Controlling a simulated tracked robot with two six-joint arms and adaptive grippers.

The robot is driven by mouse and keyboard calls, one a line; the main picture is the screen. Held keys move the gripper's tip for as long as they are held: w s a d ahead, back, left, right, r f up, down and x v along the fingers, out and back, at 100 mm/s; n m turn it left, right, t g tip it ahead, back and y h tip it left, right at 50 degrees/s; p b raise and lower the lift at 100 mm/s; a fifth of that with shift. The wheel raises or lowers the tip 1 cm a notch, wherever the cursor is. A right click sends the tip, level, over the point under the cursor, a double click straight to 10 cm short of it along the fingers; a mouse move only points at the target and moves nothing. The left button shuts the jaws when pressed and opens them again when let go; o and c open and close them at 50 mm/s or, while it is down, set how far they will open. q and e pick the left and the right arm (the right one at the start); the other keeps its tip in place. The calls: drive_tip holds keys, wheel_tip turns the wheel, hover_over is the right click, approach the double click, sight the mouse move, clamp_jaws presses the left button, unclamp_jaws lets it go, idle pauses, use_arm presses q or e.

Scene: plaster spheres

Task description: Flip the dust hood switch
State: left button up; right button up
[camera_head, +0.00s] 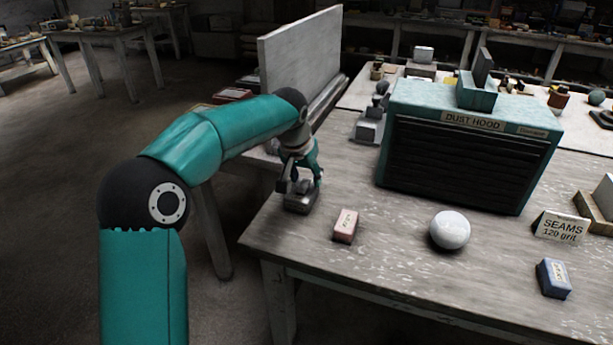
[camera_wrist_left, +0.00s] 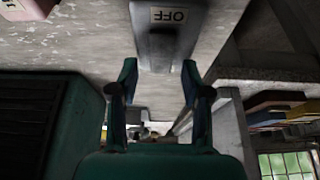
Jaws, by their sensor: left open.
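The dust hood (camera_head: 470,145) is a teal box with a dark slatted front and a "DUST HOOD" label, standing on the table. A small grey switch box (camera_head: 299,204) sits near the table's left corner, below my left gripper (camera_head: 301,182). In the left wrist view the grey box (camera_wrist_left: 168,40) carries an "OFF" label (camera_wrist_left: 169,15). The open fingers of my left gripper (camera_wrist_left: 159,82) point at it, one toward each side; I cannot tell whether they touch it. The switch's lever is not clearly visible. My right gripper is not in view.
On the table (camera_head: 320,270) are a pink block (camera_head: 346,226), a white sphere (camera_head: 450,231), a blue block (camera_head: 553,278) and a "SEAMS 120 grit" sign (camera_head: 562,228). Another grey device (camera_head: 369,127) stands left of the hood. A pale upright panel (camera_head: 300,60) rises behind my arm.

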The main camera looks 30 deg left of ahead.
use_arm(q)
drive_tip(key=shift+r, duration=0.15)
drive_tip(key=v, duration=1.1)
drive_tip(key=shift+s+r, duration=0.2)
drive_tip(key=shift+r, duration=0.05)
drive_tip(key=shift+d, duration=0.15)
